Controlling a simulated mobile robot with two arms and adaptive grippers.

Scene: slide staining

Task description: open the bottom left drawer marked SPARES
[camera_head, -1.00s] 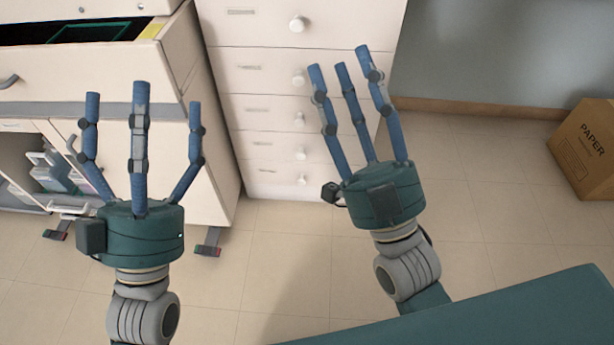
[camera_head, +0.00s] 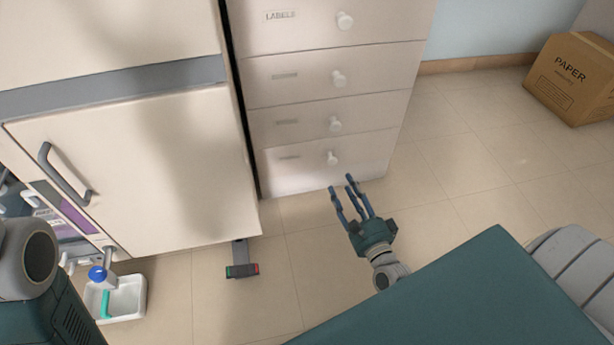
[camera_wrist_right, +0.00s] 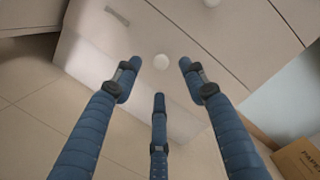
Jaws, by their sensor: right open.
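The bottom drawer (camera_head: 300,174) of the pale drawer column is closed, with a round white knob (camera_head: 332,157) and a label too blurred to read, so I cannot confirm SPARES. My right gripper (camera_head: 348,188) is low, just in front of and below this drawer. Its blue fingers are open and empty, pointing at the drawer. My left gripper is out of view.
Closed drawers rise above, one marked LABELS (camera_head: 280,15). A cabinet door (camera_head: 150,170) with a grey handle stands left, its foot (camera_head: 242,270) projecting. A white tray (camera_head: 128,298) sits lower left. A PAPER carton (camera_head: 575,75) stands right. Floor between is clear.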

